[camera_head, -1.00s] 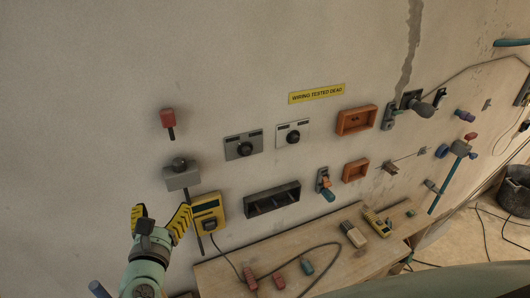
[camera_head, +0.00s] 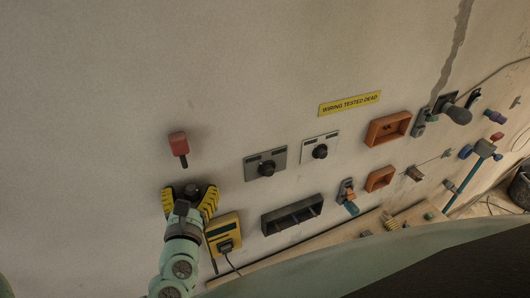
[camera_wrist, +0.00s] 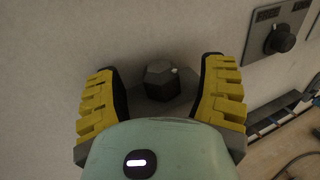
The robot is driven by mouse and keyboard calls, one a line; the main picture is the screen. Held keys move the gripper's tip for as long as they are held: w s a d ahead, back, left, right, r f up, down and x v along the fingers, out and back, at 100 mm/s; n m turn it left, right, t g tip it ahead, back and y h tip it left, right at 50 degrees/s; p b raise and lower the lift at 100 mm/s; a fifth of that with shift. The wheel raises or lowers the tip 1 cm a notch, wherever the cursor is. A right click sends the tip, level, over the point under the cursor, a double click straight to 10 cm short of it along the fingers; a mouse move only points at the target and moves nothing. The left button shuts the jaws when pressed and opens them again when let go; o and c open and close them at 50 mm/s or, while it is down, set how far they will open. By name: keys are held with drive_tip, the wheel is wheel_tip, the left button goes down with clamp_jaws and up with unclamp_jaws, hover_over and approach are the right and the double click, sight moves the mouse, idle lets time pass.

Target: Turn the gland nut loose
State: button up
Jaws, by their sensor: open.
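The gland nut (camera_wrist: 163,80) is a dark hexagonal nut on a grey box (camera_wrist: 178,106) fixed to the wall. In the wrist view it sits between the two yellow-padded fingers of my gripper (camera_wrist: 161,92). There is a gap on each side of the nut, so the fingers do not touch it. In the head view my gripper (camera_head: 191,198) is at the wall, open around the nut, with a finger to its left and right. The gripper hides most of the grey box there.
Two rotary switches (camera_head: 266,164) (camera_head: 320,149), a black tray (camera_head: 292,214) and orange boxes (camera_head: 388,128) line the wall. A wooden bench (camera_head: 330,235) runs below.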

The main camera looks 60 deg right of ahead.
drive_tip(key=shift+d, duration=0.1)
drive_tip(key=shift+o, duration=0.2)
drive_tip(key=c, duration=1.2)
